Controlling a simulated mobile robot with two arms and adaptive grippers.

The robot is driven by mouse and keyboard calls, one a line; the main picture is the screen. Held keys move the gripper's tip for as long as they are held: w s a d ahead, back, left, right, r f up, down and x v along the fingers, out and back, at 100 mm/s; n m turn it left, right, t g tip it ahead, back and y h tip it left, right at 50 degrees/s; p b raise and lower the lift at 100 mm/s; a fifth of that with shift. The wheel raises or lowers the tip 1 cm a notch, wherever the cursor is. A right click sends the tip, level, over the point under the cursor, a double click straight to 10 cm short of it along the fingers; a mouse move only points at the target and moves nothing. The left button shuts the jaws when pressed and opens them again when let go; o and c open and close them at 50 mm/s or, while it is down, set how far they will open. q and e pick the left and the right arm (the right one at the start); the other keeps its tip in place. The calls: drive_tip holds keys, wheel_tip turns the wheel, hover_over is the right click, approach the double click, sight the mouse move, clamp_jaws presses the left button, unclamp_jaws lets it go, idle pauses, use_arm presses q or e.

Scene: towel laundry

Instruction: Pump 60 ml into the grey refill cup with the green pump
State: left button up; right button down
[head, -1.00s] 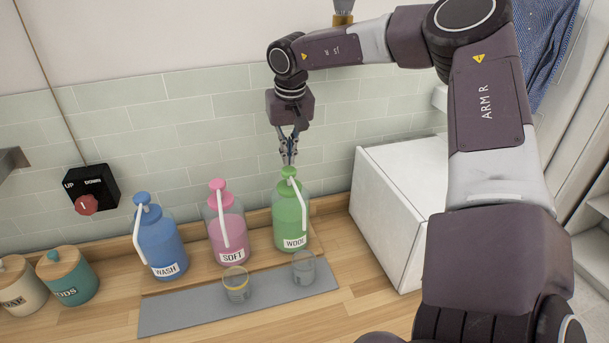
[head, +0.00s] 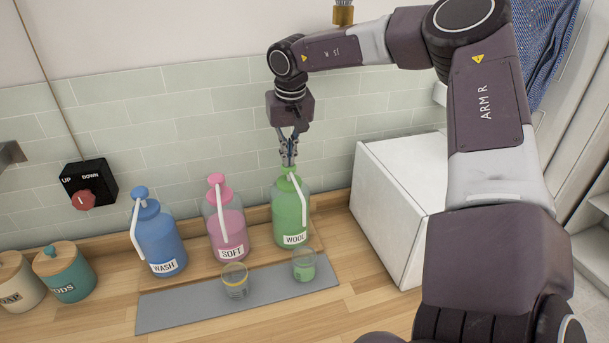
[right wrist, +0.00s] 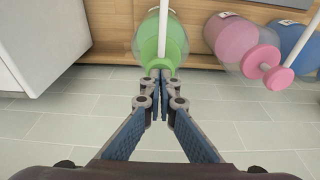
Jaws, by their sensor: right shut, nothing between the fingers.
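The green pump bottle (head: 288,215), labelled WOOL, stands at the wall end of the counter; it also shows in the right wrist view (right wrist: 172,38). Its white spout reaches down towards the grey refill cup (head: 304,266). This clear cup with a grey tint stands on the grey mat (head: 190,311) and holds some green liquid; its scale is too small to read. My right gripper (head: 288,162) is shut and empty, pointing down, with its tips on top of the green pump head. The tips partly hide the head; they also show in the right wrist view (right wrist: 161,72). My left gripper is out of view.
A pink SOFT bottle (head: 228,228) and a blue WASH bottle (head: 159,239) stand left of the green one. A white box (head: 390,205) is close on the right. Two lidded jars and a black UP/DOWN switch (head: 90,184) are at left.

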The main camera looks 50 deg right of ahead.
drive_tip(key=shift+s+f+b, duration=0.15)
drive_tip(key=shift+f+b, duration=0.6)
drive_tip(key=shift+f, duration=0.35)
drive_tip(key=shift+r+p, duration=1.2)
drive_tip(key=shift+r, duration=0.8)
drive_tip(key=shift+f, duration=0.15)
drive_tip(key=shift+f+b, duration=1.5)
drive_tip(key=shift+f, duration=0.35)
